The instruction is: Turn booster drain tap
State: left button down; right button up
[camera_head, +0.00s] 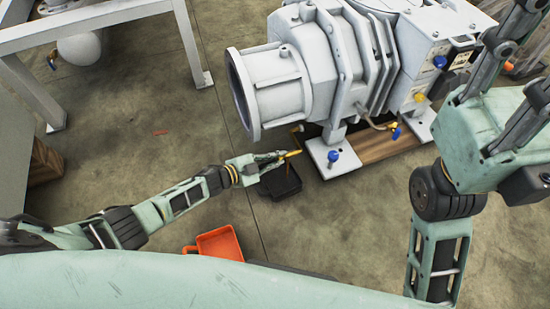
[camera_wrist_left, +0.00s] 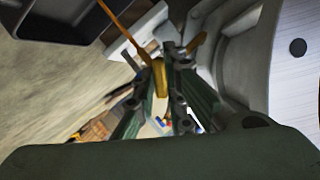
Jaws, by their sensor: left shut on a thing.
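The vacuum booster is the large grey machine (camera_head: 310,70) at the upper middle of the head view. A yellow tap handle (camera_wrist_left: 158,75) sits between the fingers of my left gripper (camera_wrist_left: 165,92) in the left wrist view. In the head view my left gripper (camera_head: 280,157) is shut on this yellow part (camera_head: 292,153), low beside the booster's round flange. The fingers partly hide the tap. A thin orange streak (camera_wrist_left: 118,22) runs from the tap toward the black tray; I cannot tell whether it is liquid. My right gripper is out of view.
A black tray (camera_head: 281,190) lies on the floor under my left gripper, and an orange tray (camera_head: 218,244) lies nearer. A blue-knobbed foot (camera_head: 332,160) and a wooden base (camera_head: 385,145) are close to the right. The floor at left is mostly clear.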

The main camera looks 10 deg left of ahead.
pick_arm(q)
jog(key=c, duration=1.8)
grip_release()
jog(key=v, duration=1.2)
jog(key=shift+f, duration=0.1)
